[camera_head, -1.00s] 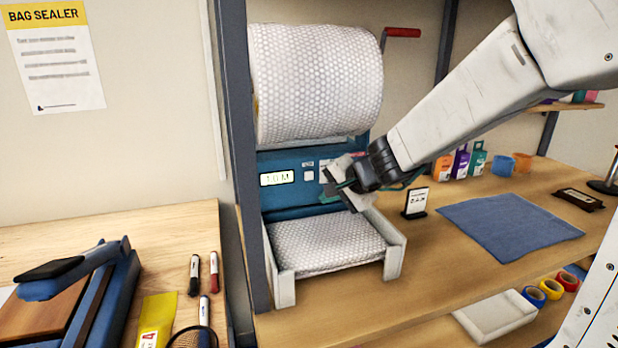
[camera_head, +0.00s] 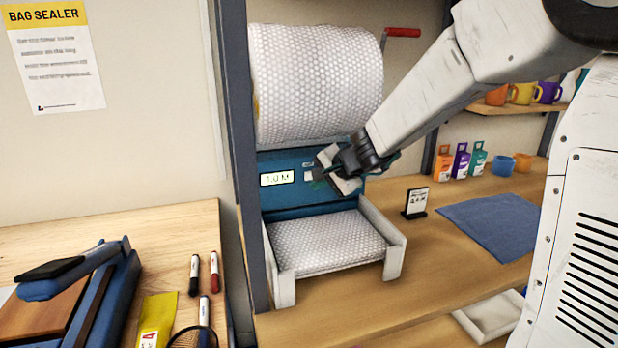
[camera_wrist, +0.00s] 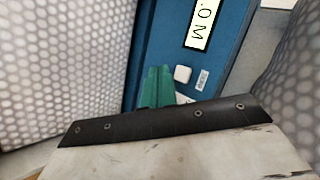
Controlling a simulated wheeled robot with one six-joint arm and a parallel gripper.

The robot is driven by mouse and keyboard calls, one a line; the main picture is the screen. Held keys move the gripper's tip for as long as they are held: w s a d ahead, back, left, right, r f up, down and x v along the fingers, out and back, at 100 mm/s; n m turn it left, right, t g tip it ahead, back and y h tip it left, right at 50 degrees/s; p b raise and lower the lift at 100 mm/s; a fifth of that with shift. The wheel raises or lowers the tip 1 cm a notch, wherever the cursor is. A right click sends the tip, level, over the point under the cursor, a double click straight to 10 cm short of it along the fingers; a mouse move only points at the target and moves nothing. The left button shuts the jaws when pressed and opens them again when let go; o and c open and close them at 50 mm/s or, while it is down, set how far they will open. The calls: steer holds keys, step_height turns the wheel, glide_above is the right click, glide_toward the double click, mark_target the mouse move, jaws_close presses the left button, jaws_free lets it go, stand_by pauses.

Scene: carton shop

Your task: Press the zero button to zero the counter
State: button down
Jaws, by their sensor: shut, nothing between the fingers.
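The counter display (camera_head: 277,178) on the blue panel of the bubble-wrap dispenser reads 1.0 M. A small white square button (camera_head: 308,177) sits just right of it, with a small label above it. My gripper (camera_head: 319,180) is shut and empty in front of the panel, close to the button's right side. In the wrist view, the green fingertips (camera_wrist: 157,86) are together beside the white button (camera_wrist: 182,74), slightly apart from it in the picture. I cannot tell how far they stand off the panel. My gripper hides the panel's right part.
A large bubble-wrap roll (camera_head: 315,80) hangs above the panel, with a wrap-covered tray (camera_head: 395,262) below. A grey upright (camera_head: 237,150) stands at the left. A small sign (camera_head: 415,203) and a blue cloth (camera_head: 490,230) are on the bench to the right.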

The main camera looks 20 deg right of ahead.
mark_target(304, 184)
steer(key=shift+w, duration=0.95)
steer(key=shift+w, duration=0.1)
stand_by(1.3)
steer(key=shift+w, duration=0.35)
steer(key=shift+w, duration=0.4)
stand_by(0.6)
steer(key=shift+s, duration=0.85)
steer(key=s, duration=0.5)
stand_by(0.4)
